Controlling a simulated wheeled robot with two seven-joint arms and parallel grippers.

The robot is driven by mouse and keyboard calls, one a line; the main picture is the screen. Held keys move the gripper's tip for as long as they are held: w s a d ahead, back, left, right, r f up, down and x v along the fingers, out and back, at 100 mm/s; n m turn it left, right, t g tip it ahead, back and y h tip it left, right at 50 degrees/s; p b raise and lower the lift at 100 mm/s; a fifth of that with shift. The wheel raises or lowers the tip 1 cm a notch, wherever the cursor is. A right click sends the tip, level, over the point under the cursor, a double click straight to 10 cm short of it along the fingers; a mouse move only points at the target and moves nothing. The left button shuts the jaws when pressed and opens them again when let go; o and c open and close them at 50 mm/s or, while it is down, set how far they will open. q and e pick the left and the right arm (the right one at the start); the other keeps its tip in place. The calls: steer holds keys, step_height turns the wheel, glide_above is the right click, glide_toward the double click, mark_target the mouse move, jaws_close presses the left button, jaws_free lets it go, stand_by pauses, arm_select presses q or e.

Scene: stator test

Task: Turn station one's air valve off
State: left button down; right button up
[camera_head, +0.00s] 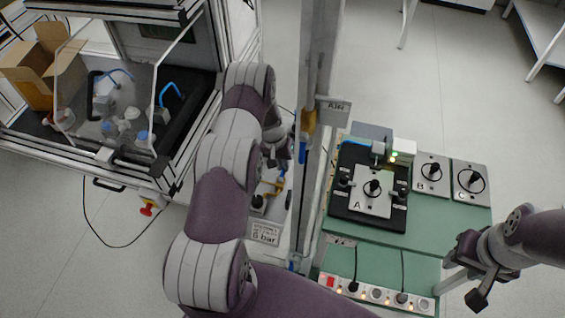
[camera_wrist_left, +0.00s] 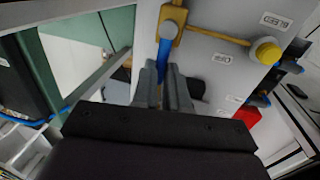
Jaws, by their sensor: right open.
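Station one's air valve shows in the left wrist view as a brass body (camera_wrist_left: 174,22) with a blue lever handle (camera_wrist_left: 166,52) on a grey panel. The handle points from the brass body toward my left gripper. My left gripper (camera_wrist_left: 165,75) has its narrow fingers on both sides of the handle's end and looks shut on it. In the head view my left arm covers most of the valve panel, and the left fingertips are hard to make out. My right gripper (camera_head: 470,272) is open and empty, right of the green bench.
A yellow knob (camera_wrist_left: 267,52) sits at the end of a brass pipe near a BLEED label (camera_wrist_left: 276,20). A metal post (camera_head: 318,90) stands close to my left arm. The green bench (camera_head: 440,235) holds test fixtures and a power strip (camera_head: 377,295). A framed enclosure (camera_head: 60,140) stands left.

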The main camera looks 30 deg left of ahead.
arm_select(q)
steer(key=shift+a, duration=0.1)
steer(key=n+b, duration=0.1)
steer(key=a+n, duration=0.1)
steer(key=shift+s+n+t+b, duration=0.25)
steer(key=shift+n+t+b, duration=0.05)
steer(key=shift+n+b, duration=0.1)
steer(key=n, duration=0.1)
steer(key=s+a+n+b, duration=0.1)
steer(key=n, duration=0.1)
steer(key=shift+n+t+y, duration=0.3)
steer(key=n, duration=0.2)
steer(key=s+n, duration=0.1)
steer(key=shift+a+n+y+b, duration=0.25)
steer(key=shift+n+y+b, duration=0.05)
steer(key=shift+b, duration=0.05)
steer(key=shift+s+a+r+n+t+y, duration=0.15)
steer(key=shift+s+n, duration=0.2)
steer(key=shift+n, duration=0.45)
steer(key=shift+s+f+n+t+y, duration=0.15)
steer(key=shift+s+n, duration=0.2)
steer(key=shift+n, duration=0.45)
steer(key=shift+r, duration=0.15)
steer(key=c, duration=1.4)
jaws_free()
steer(key=shift+o, duration=1.3)
steer(key=shift+s, duration=0.1)
